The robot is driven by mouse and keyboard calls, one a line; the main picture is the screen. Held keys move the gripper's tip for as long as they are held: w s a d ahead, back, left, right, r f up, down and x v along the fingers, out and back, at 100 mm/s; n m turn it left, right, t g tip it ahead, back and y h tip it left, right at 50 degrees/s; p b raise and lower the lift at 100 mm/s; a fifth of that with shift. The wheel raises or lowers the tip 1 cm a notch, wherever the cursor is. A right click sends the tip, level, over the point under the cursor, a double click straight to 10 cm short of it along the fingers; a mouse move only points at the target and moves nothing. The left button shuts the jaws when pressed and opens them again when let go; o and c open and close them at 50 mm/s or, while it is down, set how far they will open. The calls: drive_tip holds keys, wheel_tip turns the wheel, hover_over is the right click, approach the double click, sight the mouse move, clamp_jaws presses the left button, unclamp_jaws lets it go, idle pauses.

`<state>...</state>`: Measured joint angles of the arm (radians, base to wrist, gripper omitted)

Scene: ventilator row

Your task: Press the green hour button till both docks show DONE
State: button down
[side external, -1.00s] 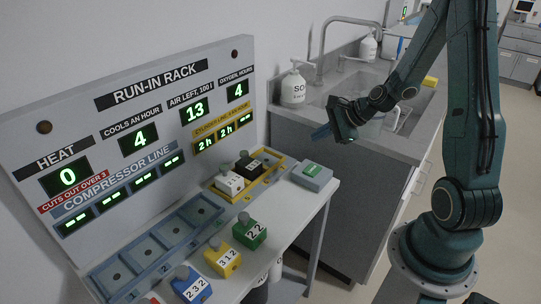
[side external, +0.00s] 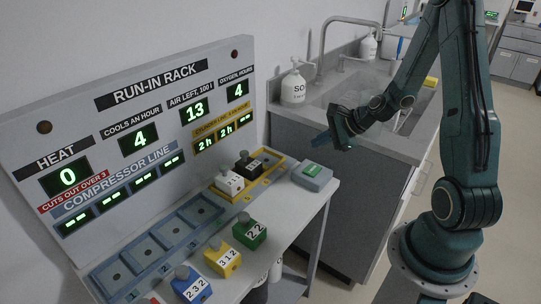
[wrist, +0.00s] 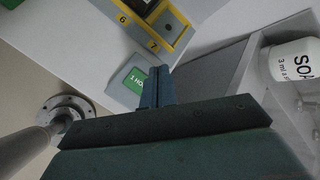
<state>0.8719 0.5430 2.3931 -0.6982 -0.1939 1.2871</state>
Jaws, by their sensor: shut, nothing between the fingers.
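The green hour button (side external: 312,169) sits on a grey box at the right end of the rack bench. It also shows in the wrist view (wrist: 138,77), partly hidden by my fingers. My gripper (side external: 321,137) is shut and empty, above the button and apart from it. In the wrist view its fingers (wrist: 157,75) point past the button's right edge. The yellow cylinder tray (side external: 272,176) holds a white block (side external: 229,183) and a black block (side external: 248,166) in two docks. The cylinder line displays (side external: 225,131) read 2h, 2h and dashes.
The rack panel (side external: 150,72) shows heat 0, cools 4, air 13 and oxygen hours 4. The blue compressor tray (side external: 160,243) is empty. Several coloured numbered blocks, including a green one (side external: 249,231), stand along the front. A sink counter with a soap bottle (side external: 293,89) is behind.

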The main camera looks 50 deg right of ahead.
sight(316, 170)
drive_tip(key=shift+f, duration=3.35)
drive_tip(key=shift+f, duration=0.8)
idle(0.7)
drive_tip(key=shift+r, duration=0.8)
drive_tip(key=shift+r, duration=0.15)
drive_tip(key=shift+r, duration=2.35)
